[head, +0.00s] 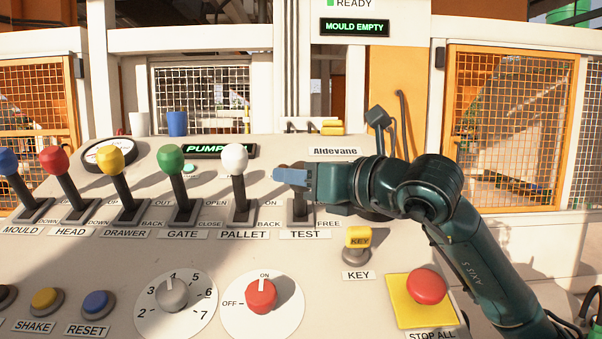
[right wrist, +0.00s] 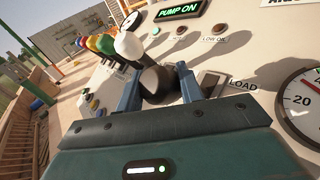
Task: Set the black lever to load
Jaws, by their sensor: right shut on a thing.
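The black lever is above the TEST label, at the right end of the row; in the head view its dark shaft (head: 299,203) rises from a slotted plate, and its knob is mostly hidden by my gripper. In the right wrist view the round black knob (right wrist: 158,84) sits between the two blue fingers of my right gripper (right wrist: 157,88), which is shut on it. The right gripper (head: 291,177) reaches in from the right in the head view. A LOAD label (right wrist: 243,87) shows beside the slot in the right wrist view; FREE (head: 328,223) is at the slot's near end. My left gripper is out of view.
The white PALLET lever (head: 235,158) stands just left of my gripper, then the green GATE lever (head: 170,159). A yellow key switch (head: 358,238) and a red stop button (head: 426,286) lie nearer, below my right arm. A display reads MOULD EMPTY (head: 354,27).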

